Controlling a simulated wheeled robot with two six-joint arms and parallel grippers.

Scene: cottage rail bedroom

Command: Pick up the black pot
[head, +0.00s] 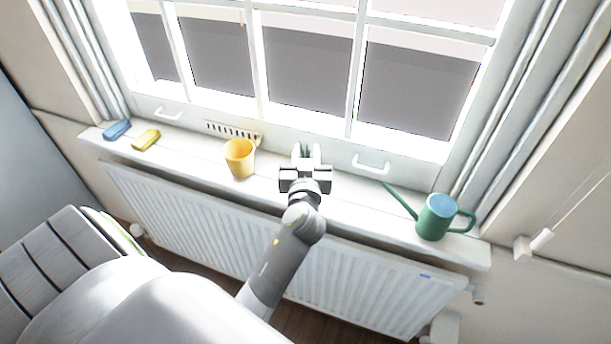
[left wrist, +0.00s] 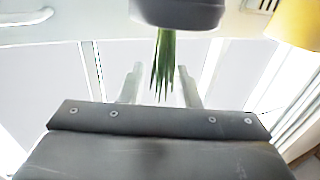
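The black pot (left wrist: 178,12) shows dark grey at the top edge of the left wrist view, where the picture is upside down. Green spiky leaves (left wrist: 163,60) grow from it. My left gripper (left wrist: 160,76) is open, and the leaves show between its two fingers with gaps on both sides. The pot body is beyond the fingertips, and I see no contact. In the head view my left gripper (head: 306,152) is over the windowsill and hides the pot. My right gripper is not in view.
On the white windowsill (head: 350,205) a yellow pot (head: 239,160) stands left of the gripper and a green watering can (head: 436,217) right. Blue (head: 117,130) and yellow (head: 146,139) blocks lie at the far left. The window is behind, a radiator (head: 200,215) below.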

